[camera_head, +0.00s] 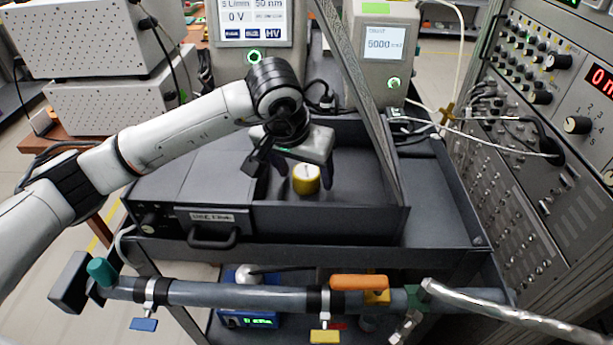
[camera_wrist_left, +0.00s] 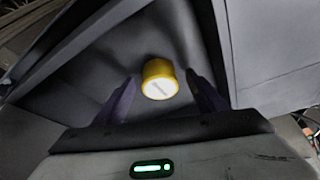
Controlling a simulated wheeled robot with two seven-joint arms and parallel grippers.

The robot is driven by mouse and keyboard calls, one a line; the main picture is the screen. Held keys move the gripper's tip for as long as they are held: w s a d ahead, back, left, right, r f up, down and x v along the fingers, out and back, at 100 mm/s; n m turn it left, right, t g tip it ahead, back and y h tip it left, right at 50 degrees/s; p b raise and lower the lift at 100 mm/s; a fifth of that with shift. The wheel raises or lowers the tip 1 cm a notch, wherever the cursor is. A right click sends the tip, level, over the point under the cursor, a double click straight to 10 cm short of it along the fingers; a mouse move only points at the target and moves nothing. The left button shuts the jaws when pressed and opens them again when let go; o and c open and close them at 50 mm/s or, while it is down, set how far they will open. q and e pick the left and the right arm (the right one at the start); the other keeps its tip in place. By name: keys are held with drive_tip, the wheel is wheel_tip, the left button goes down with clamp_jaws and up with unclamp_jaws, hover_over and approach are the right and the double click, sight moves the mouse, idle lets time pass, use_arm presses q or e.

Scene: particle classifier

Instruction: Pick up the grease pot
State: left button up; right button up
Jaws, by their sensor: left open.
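The grease pot (camera_head: 306,180) is a small yellow cylinder with a pale top, standing in the dark open tray of the cart. It also shows in the left wrist view (camera_wrist_left: 160,80), with a whitish label on its top. My left gripper (camera_head: 307,184) reaches down over the tray from behind and left of the pot. In the left wrist view its two dark fingers (camera_wrist_left: 160,97) are apart, one on each side of the pot, with gaps visible. The pot is not gripped. My right gripper does not show.
The tray's front wall (camera_head: 330,222) and a slanted grey post (camera_head: 360,95) at its right bound the space. Instruments with displays (camera_head: 252,22) stand behind. A rack of knobs and cables (camera_head: 550,120) is at the right. A pipe with valves (camera_head: 230,295) runs in front.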

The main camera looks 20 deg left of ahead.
use_arm(q)
drive_tip(key=c, duration=1.2)
